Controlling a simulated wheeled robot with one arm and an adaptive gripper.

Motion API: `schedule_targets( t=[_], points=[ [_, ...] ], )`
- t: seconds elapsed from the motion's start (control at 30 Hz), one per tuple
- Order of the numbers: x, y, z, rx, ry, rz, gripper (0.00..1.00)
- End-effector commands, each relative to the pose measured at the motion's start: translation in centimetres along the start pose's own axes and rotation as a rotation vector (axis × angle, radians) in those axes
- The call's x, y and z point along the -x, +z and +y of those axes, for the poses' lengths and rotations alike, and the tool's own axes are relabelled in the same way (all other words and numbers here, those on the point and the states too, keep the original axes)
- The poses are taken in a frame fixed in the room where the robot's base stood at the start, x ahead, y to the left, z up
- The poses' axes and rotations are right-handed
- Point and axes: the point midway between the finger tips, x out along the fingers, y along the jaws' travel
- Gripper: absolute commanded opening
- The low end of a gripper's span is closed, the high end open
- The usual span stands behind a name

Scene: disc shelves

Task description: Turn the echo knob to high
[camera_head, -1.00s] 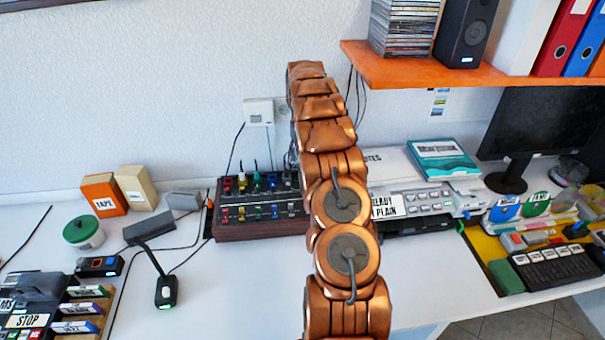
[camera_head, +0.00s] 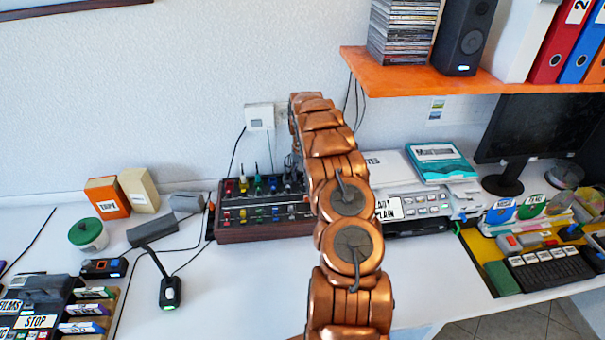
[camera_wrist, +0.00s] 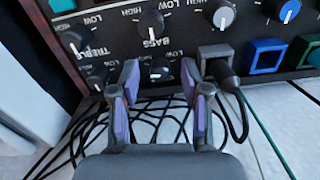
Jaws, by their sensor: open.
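A dark mixer panel with a reddish-brown edge (camera_head: 265,233) stands on the desk; my arm covers its right part in the head view. In the wrist view the panel shows several black knobs with white pointers and LOW and HIGH marks. One knob (camera_wrist: 75,40) is labelled TREBLE and another (camera_wrist: 152,22) BASS. No ECHO label is legible, so I cannot tell which is the echo knob. My gripper (camera_wrist: 159,67) is open and empty. Its fingertips stand on either side of a lower black knob (camera_wrist: 160,73); contact is not clear.
Loose black cables (camera_wrist: 75,135) lie below. An orange shelf (camera_head: 470,86) hangs at upper right.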

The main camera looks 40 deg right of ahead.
Motion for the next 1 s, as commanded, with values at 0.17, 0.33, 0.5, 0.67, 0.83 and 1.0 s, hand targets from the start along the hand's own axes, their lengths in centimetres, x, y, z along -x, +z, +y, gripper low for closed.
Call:
schedule_targets(
  t=[0.17,0.33,0.5,0.67,0.83,1.0],
  points=[
    [0.0,-0.01,-0.01,0.0,0.0,0.0,0.39],
    [0.0,-0.01,-0.02,0.0,0.0,0.0,0.21],
    [0.0,-0.01,-0.03,0.001,0.0,0.0,0.04],
    [0.01,0.0,-0.03,0.0,0.0,0.0,0.0],
    [-0.14,-0.02,-0.09,-0.004,0.0,0.001,0.0],
    [-0.4,-0.07,-0.12,-0.029,0.001,0.002,0.0]
  ],
)
